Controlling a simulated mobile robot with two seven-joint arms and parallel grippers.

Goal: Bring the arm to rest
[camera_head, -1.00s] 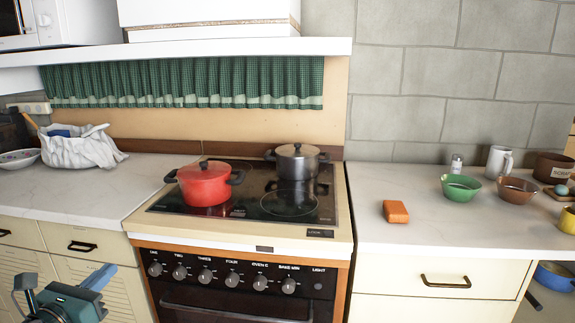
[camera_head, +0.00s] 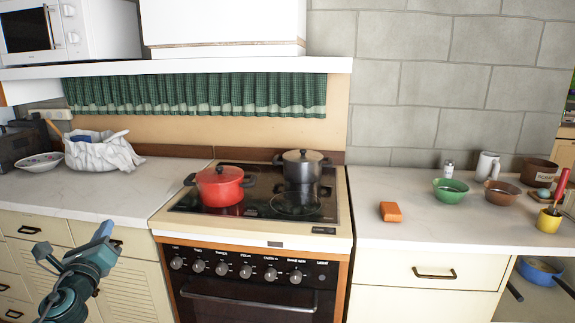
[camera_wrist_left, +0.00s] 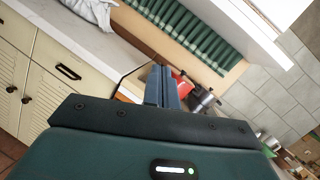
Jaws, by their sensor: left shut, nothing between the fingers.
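My left gripper (camera_head: 104,230) shows at the lower left of the head view, in front of the cream cabinets and below the countertop edge. Its blue fingers are shut with nothing between them, and it touches nothing that I can see. In the left wrist view the closed fingers (camera_wrist_left: 161,86) point toward the stove area. My right gripper is in neither view.
A red pot (camera_head: 220,190) and a dark pot (camera_head: 302,166) stand on the stove (camera_head: 250,256). An orange block (camera_head: 390,212), a green bowl (camera_head: 450,191) and a brown bowl (camera_head: 502,193) are on the right counter. The left counter's front (camera_head: 80,197) is clear.

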